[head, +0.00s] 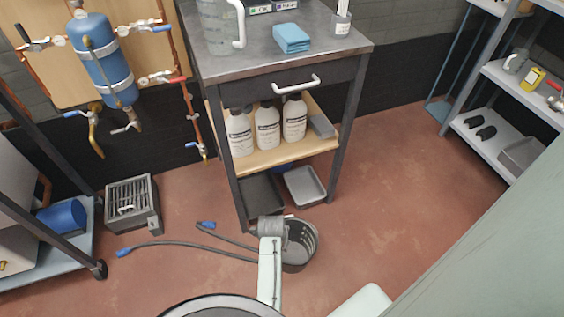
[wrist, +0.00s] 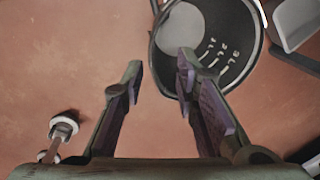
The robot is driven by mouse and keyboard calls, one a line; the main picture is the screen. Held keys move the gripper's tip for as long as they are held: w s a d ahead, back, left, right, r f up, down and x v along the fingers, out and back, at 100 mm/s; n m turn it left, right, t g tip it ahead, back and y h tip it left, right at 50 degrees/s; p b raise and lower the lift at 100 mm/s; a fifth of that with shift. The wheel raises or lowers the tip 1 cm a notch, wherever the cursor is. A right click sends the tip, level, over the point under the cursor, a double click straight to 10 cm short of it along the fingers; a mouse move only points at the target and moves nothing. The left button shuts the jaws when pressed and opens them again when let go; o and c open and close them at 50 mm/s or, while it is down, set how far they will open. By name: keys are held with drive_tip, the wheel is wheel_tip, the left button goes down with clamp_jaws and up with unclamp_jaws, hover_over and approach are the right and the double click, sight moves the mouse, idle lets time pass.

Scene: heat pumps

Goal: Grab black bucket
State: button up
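The black bucket (head: 300,246) stands on the red floor in front of the workbench, partly hidden behind my arm in the head view. In the wrist view the black bucket (wrist: 240,50) is at the top right, with a row of pale slots in its wall and a lighter interior. My gripper (wrist: 160,68) is open, its two fingers apart with nothing between them. The right finger overlaps the bucket's near rim in the picture; I cannot tell whether it touches. The left finger is over bare floor. In the head view the fingers are hidden.
A workbench (head: 240,72) with white bottles (head: 267,127) on its shelf stands behind the bucket. A grey tray (head: 305,186) lies under it. Hoses (head: 190,244) lie on the floor to the left, near a grey slatted box (head: 133,203). Floor to the right is free.

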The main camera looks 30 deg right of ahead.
drive_tip(key=f, duration=0.7)
drive_tip(key=d+f, duration=0.1)
drive_tip(key=f, duration=0.3)
drive_tip(key=shift+s+f+b, duration=0.15)
drive_tip(key=shift+s+b, duration=0.15)
drive_tip(key=shift+s, duration=0.1)
drive_tip(key=shift+c, duration=0.6)
clamp_jaws()
